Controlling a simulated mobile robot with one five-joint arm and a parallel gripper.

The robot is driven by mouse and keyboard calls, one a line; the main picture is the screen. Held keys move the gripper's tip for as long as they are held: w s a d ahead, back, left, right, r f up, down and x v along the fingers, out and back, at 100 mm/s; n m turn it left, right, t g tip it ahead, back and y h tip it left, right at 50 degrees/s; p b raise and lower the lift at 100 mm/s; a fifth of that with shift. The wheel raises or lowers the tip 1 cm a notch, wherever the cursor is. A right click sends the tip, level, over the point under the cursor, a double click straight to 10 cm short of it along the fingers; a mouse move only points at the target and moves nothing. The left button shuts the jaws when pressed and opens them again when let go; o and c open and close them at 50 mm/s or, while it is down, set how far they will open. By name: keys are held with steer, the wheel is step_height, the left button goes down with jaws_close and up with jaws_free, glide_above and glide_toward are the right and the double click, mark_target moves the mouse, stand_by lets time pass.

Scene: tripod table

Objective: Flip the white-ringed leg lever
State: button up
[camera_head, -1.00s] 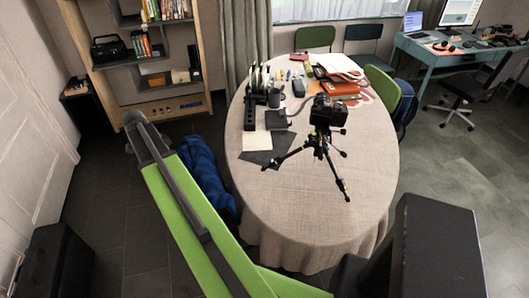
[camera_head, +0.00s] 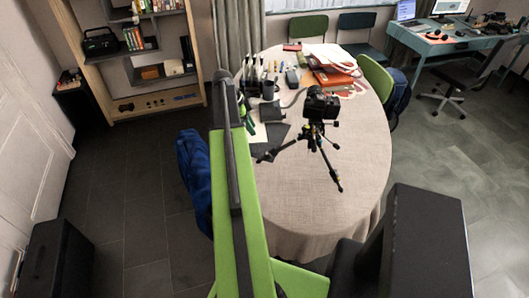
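A black camera (camera_head: 321,104) sits on a small black tripod (camera_head: 316,138) on the round, cloth-covered table (camera_head: 345,205). The tripod's legs are splayed, one toward the front right and one toward the left. Small levers or joints show on the legs, but they are too small for me to tell which has a white ring. My green and black arm reaches up the picture over the table's left edge, left of the tripod and apart from it in the picture. My gripper's fingers do not show; the far end of the arm hides what is beyond it.
A blue bag (camera_head: 190,170) is left of my arm. The table's front is clear.

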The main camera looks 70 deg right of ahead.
mark_target(267, 153)
steer(key=b+x, duration=1.3)
steer(key=x, duration=0.2)
steer(key=shift+a+f, duration=0.1)
steer(key=shift+f, duration=0.1)
steer(key=shift+r, duration=0.1)
jaws_close()
